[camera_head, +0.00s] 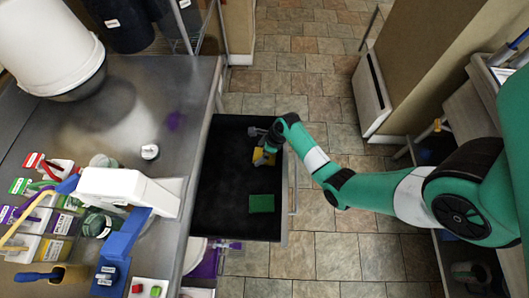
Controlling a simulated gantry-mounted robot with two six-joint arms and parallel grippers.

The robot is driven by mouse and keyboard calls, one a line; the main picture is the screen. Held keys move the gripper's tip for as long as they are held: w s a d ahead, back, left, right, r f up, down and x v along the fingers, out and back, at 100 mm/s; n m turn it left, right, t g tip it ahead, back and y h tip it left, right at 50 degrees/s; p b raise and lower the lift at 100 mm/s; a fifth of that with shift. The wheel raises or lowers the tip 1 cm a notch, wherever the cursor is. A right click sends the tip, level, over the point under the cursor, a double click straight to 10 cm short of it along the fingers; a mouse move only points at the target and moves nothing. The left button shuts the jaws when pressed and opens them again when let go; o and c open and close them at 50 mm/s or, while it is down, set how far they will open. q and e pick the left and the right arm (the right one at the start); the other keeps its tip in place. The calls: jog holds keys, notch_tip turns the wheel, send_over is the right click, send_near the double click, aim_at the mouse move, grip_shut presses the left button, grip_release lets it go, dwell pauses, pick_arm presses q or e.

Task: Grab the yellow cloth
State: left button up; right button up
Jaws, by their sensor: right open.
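The yellow cloth (258,157) lies in the open black drawer (224,165), near its right side. My right gripper (262,148) reaches into the drawer from the right, right at the cloth, and partly covers it. Its jaws are open. Whether the fingers touch the cloth is too small to tell. A green cloth (261,203) lies flat in the drawer, nearer than the yellow one and apart from it. My left gripper is not in view.
A metal counter (135,130) borders the drawer on the left, with a white bucket (45,45), a white device (125,188) and several small labelled boxes on it. Tiled floor (315,75) is clear behind the drawer. Shelving stands at the right.

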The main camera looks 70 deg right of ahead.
aim_at(259, 154)
jog(key=shift+w+f, duration=0.25)
jog(key=shift+f, duration=0.4)
jog(key=shift+c, duration=0.2)
jog(key=c, duration=1.1)
notch_tip(259, 154, up, 10)
jog(key=shift+r+p, duration=0.1)
jog(key=shift+p, duration=1.05)
jog(key=shift+c, duration=0.2)
